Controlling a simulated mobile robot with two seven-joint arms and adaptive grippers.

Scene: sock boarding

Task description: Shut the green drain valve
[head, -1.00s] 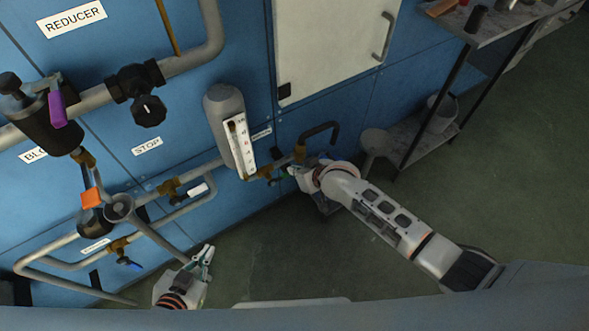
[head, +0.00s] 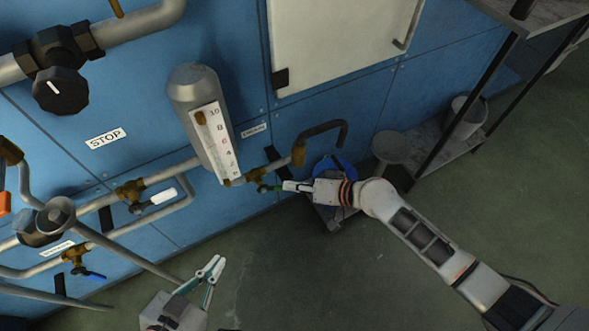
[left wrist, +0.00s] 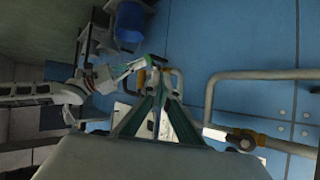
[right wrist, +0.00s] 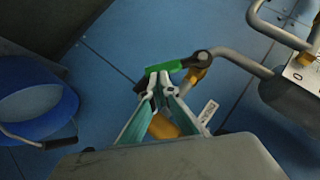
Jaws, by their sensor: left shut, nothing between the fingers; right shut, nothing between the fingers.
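The green drain valve's handle (head: 270,188) sits on a brass valve body (head: 257,176) low on the pipe, below the DRAIN label (head: 254,130). In the right wrist view the green handle (right wrist: 165,68) reaches left from a black hub (right wrist: 203,58). My right gripper (head: 287,186) is at the handle's free end. Its closed fingertips (right wrist: 158,80) are right against or just beside the green handle; I cannot tell whether they touch. My left gripper (head: 214,266) is shut and empty, low in front of the panel, away from the valve.
A grey gauge cylinder (head: 196,92) stands left of the valve. A blue bucket (head: 340,166) is under the bent outlet pipe (head: 325,128). White-handled (head: 163,197) and blue-handled (head: 95,275) valves are further left. A shelf (head: 435,150) stands right. The floor in front is open.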

